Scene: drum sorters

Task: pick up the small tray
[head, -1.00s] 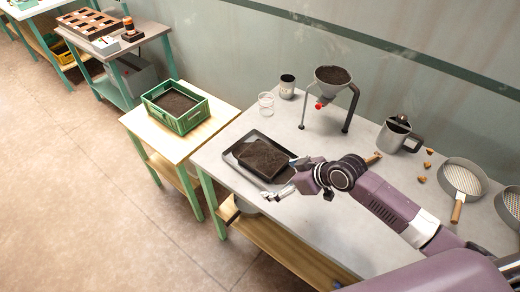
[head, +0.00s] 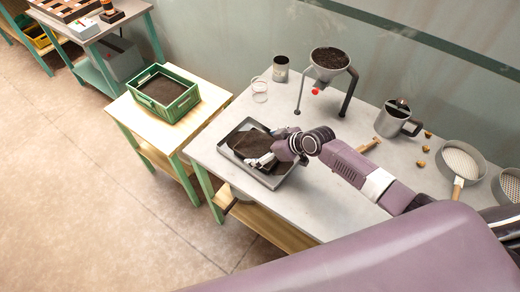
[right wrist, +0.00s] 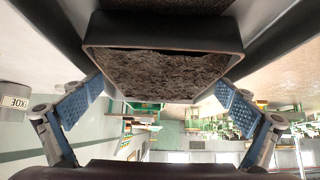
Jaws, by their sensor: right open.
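The small tray (head: 246,143) is dark with brown soil-like material in it. It lies inside a larger shallow grey tray (head: 228,163) on the grey table. My right gripper (head: 262,160) reaches over the near right part of the small tray and hides some of it. In the right wrist view, the small tray's dark rim (right wrist: 163,45) and rough brown contents lie between the two spread blue-padded fingers of my right gripper (right wrist: 158,104). The fingers are open; I cannot tell whether either pad touches the tray. My left gripper is out of view.
A green crate (head: 181,107) of dark soil stands on the wooden side table. A funnel on a stand (head: 328,72), a dark cup (head: 281,69), a clear glass (head: 260,90), a grey jug (head: 391,122) and round sieves (head: 460,163) stand on the grey table. Its front middle is largely clear.

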